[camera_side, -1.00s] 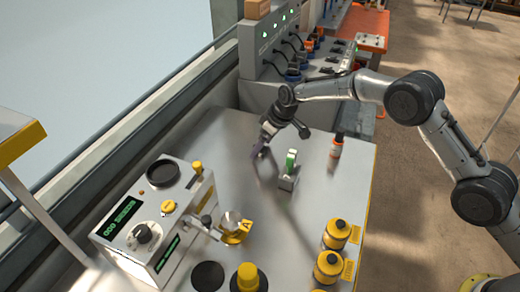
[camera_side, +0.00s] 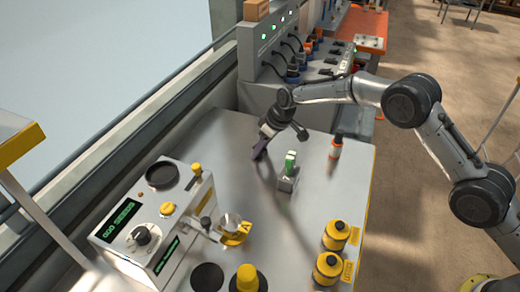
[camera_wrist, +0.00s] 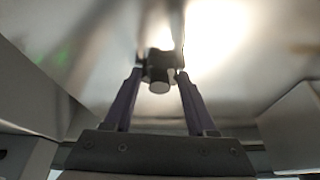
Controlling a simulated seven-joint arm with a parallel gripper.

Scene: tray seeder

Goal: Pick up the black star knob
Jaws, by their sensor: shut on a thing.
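The black star knob (camera_wrist: 158,74) shows in the wrist view as a dark piece with a round grey end. It sits between the two purple fingertips of my gripper (camera_wrist: 160,76), which is shut on it. In the side view my gripper (camera_side: 259,153) points down at the far left part of the metal bench top. The knob is too small and too covered by the fingers to make out there. I cannot tell whether it still touches the surface.
A control box (camera_side: 150,222) is at front left. Yellow canisters (camera_side: 328,267) stand at front right. The bench (camera_side: 318,200) has free room between.

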